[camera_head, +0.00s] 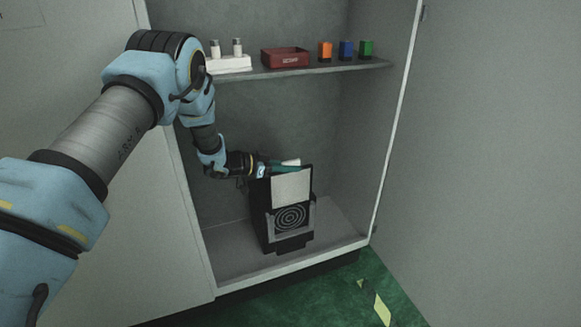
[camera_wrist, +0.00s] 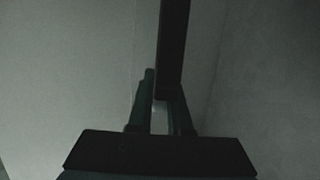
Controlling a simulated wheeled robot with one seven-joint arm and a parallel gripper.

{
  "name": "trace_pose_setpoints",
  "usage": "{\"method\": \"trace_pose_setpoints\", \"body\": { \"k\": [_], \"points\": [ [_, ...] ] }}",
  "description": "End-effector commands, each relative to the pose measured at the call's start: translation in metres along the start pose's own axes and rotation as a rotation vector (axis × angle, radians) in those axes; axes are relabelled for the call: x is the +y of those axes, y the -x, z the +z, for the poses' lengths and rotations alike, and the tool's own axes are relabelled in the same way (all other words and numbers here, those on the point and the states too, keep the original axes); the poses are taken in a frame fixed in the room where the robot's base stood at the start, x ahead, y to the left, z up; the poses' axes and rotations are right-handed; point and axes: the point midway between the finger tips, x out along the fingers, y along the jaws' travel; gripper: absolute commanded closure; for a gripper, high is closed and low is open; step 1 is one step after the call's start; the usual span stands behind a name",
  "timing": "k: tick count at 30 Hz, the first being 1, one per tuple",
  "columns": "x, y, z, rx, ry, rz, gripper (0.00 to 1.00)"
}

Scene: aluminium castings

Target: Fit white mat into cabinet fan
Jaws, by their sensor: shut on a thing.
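The white mat (camera_head: 291,189) is a flat pale square held upright at the top front of the cabinet fan. The cabinet fan (camera_head: 290,217) is a black box with a round ringed grille and a grey frame, standing on the cabinet floor. The mat covers the upper part of the fan's front; its lower edge is just above the grille. I cannot tell how deep it sits in the frame. My gripper (camera_head: 284,167) reaches in from the left and is shut on the mat's top edge. In the dark wrist view my gripper's fingers (camera_wrist: 160,118) close around a thin upright edge.
The cabinet shelf (camera_head: 300,71) above carries a red tray (camera_head: 285,57), a white block with two pegs (camera_head: 228,62), and orange (camera_head: 325,51), blue (camera_head: 346,50) and green (camera_head: 366,49) pieces. Cabinet walls flank the arm. The cabinet floor (camera_head: 335,225) right of the fan is clear.

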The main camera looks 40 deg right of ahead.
Motion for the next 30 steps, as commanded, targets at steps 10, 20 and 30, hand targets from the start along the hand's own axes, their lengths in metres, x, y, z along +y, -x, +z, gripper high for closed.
{"method": "trace_pose_setpoints", "body": {
  "k": [10,20,30],
  "points": [
    [-0.0001,-0.0001,-0.0004,0.001,0.0,0.0,1.0],
    [0.0,-0.0002,-0.0003,0.001,0.0,0.0,1.0],
    [-0.0001,-0.0022,0.0066,0.001,0.0,0.0,1.0]
  ]
}}
